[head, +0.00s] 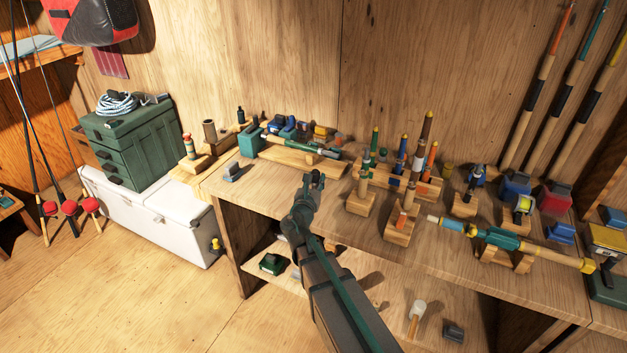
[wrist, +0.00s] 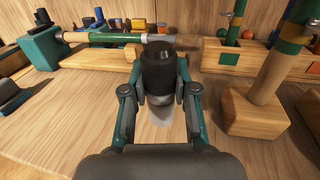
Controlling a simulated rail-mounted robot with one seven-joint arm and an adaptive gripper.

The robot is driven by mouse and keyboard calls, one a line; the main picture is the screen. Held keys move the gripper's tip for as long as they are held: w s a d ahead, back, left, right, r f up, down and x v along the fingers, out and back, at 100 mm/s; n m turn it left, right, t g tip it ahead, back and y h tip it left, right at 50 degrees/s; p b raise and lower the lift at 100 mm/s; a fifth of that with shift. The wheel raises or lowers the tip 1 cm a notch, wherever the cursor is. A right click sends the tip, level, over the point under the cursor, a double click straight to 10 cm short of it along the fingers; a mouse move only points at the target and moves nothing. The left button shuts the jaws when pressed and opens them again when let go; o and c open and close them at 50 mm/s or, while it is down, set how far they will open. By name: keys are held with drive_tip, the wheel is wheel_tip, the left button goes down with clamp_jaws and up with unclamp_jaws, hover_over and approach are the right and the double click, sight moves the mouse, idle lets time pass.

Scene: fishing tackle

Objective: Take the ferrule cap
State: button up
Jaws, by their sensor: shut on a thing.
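My gripper (head: 312,185) is over the workbench, in the middle of the head view. In the wrist view my gripper (wrist: 158,92) is shut on a short black cylinder, which I take to be the ferrule cap (wrist: 158,70). The cap stands upright between the two fingers, with a paler grey part below the black. In the head view the cap is small and dark and hard to tell from the fingers. Pale bench top shows around and below it. I cannot tell whether it touches the bench.
Behind my gripper a green rod section (head: 300,144) lies near a teal vise (head: 249,142). To the right are a wooden rack (head: 370,176) with upright rod pieces and a wooden block (wrist: 246,110). Bench surface (wrist: 70,115) to the left of the gripper is mostly free.

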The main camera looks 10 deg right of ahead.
drive_tip(key=s+r+p, duration=0.6)
drive_tip(key=s+p, duration=0.4)
drive_tip(key=shift+d, duration=0.15)
